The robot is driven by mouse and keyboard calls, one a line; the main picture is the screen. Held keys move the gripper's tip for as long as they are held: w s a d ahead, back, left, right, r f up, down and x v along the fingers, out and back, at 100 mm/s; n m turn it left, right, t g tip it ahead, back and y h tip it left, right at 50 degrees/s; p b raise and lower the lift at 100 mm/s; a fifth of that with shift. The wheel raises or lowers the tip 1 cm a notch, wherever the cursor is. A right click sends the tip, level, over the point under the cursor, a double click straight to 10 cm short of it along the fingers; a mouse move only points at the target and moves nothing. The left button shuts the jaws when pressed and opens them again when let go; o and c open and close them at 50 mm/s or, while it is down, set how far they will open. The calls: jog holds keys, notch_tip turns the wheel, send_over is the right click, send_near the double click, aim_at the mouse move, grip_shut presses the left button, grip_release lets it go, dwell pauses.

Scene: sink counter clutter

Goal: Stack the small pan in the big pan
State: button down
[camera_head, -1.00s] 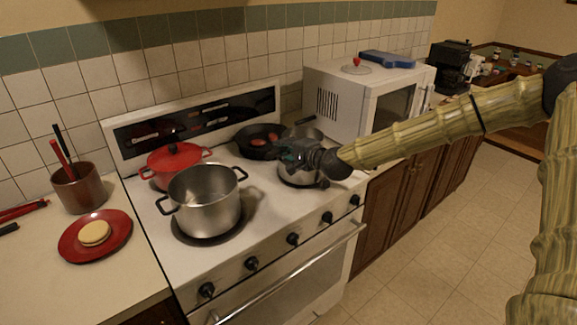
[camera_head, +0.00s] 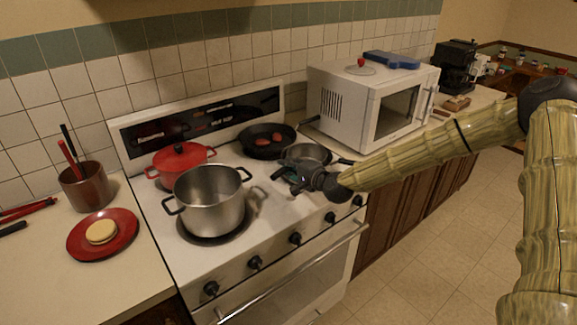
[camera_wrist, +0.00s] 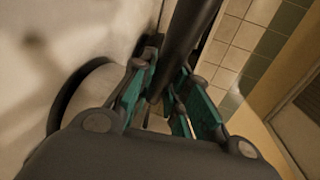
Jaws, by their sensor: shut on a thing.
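My gripper (camera_head: 294,180) is at the right side of the stove, just in front of a grey metal pan (camera_head: 305,153) at the back right. In the wrist view my gripper (camera_wrist: 165,105) is shut on a dark bar-like handle (camera_wrist: 187,45), which I take to be the small pan's. A dark handle (camera_head: 345,161) sticks out to the right of the grey pan area. The two pans overlap there, and I cannot tell their rims apart or whether one sits inside the other.
A large steel pot (camera_head: 211,203) stands front left, close to my gripper. Behind are a red lidded pot (camera_head: 180,160) and a black skillet (camera_head: 262,146) with reddish food. A white microwave (camera_head: 350,105) stands right of the stove. A dark burner ring (camera_wrist: 75,95) shows in the wrist view.

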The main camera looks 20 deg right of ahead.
jog(key=shift+f+b, duration=0.25)
jog(key=shift+b, duration=0.15)
jog(key=c, duration=1.4)
grip_release()
jog(key=shift+r, duration=0.15)
jog(key=shift+r+p, duration=0.15)
jog(key=shift+p, duration=0.25)
jog(key=shift+b+v, duration=1.3)
jog(key=shift+v, duration=4.7)
